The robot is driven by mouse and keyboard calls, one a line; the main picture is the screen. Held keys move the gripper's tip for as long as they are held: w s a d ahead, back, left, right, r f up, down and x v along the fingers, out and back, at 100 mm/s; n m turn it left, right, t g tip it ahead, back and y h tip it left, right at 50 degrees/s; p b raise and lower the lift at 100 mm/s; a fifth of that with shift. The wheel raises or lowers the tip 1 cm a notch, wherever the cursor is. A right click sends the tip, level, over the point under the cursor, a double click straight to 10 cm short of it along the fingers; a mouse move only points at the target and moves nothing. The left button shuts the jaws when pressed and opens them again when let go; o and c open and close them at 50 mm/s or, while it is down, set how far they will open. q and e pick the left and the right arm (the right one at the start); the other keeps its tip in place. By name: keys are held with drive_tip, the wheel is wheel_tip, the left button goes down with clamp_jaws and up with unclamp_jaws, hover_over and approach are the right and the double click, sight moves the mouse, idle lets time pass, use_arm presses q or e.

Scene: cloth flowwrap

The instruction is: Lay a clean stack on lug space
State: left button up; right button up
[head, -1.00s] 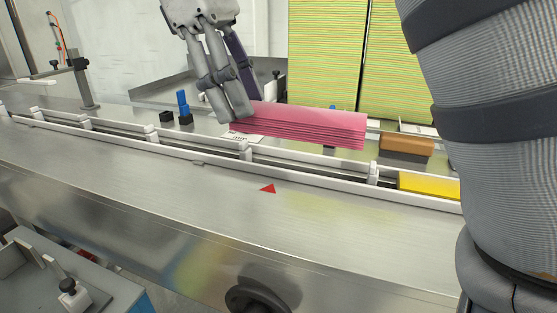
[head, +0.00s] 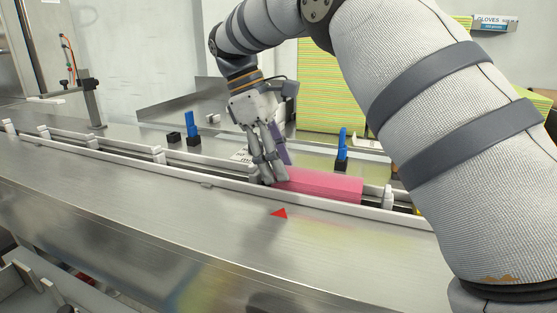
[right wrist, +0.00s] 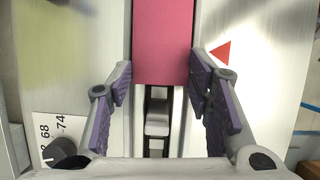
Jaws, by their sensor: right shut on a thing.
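A pink folded cloth stack (head: 325,186) lies level and low in the lug conveyor channel, between the long rails. My right gripper (head: 275,178) is shut on its left end. In the right wrist view the same stack (right wrist: 163,40) shows between the purple-padded fingertips (right wrist: 160,70), over the dark chain track. A pale grey lug (right wrist: 157,118) stands in the track behind the stack's near end, with a gap between. A red triangle mark (head: 278,213) is on the steel deck in front of the stack. The stack's underside is hidden. My left gripper is not in view.
A white front rail (head: 120,164) runs along the channel. Blue-topped black clamps (head: 341,150) stand behind it. Tall yellow-green stacks (head: 330,90) stand at the back. The steel deck (head: 130,215) in front is clear. My right arm covers the right side.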

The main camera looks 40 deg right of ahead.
drive_tip(key=shift+f, duration=0.1)
drive_tip(key=shift+a+f, duration=0.1)
drive_tip(key=shift+f, duration=0.55)
drive_tip(key=o, duration=1.1)
drive_tip(key=shift+f, duration=0.15)
drive_tip(key=shift+r, duration=0.25)
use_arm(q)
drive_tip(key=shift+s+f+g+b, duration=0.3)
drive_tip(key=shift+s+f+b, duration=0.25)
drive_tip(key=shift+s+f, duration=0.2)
use_arm(e)
drive_tip(key=v, duration=0.8)
drive_tip(key=shift+r, duration=0.4)
drive_tip(key=shift+s, duration=0.1)
